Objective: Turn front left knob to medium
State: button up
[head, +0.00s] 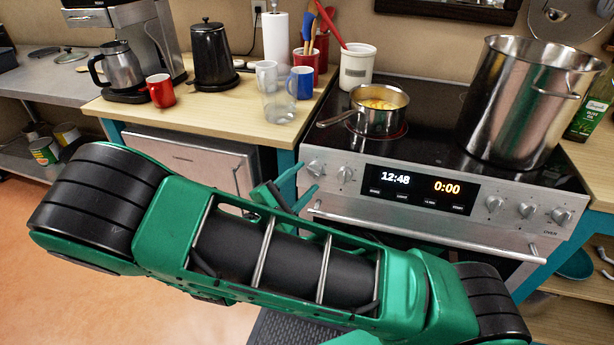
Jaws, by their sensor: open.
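The stove's front panel has two knobs left of the display: an outer left knob (315,168) and one beside it, the inner left knob (345,175). Their pointer settings are too small to read. My gripper (308,181) is open, its green fingers close to the outer left knob in the picture. I cannot tell whether they touch it. My arm hides part of the gripper and the lower oven front. A steel saucepan (379,121) with yellow food stands on a left burner, which shows a faint reddish ring.
A large steel pot (525,105) stands on the right of the stovetop. Several more knobs sit right of the display (414,189). The oven handle (430,233) runs below the panel. The left counter (215,107) holds mugs, a kettle and a coffee maker.

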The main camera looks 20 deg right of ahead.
jog(key=shift+x, duration=1.35)
jog(key=c, duration=1)
jog(key=shift+m+g, duration=0.7)
jog(key=shift+m, duration=0.7)
jog(key=o, duration=1)
jog(key=shift+a+r, duration=0.1)
jog(key=v, duration=1)
jog(key=shift+s+a, duration=0.2)
jog(key=shift+a, duration=0.05)
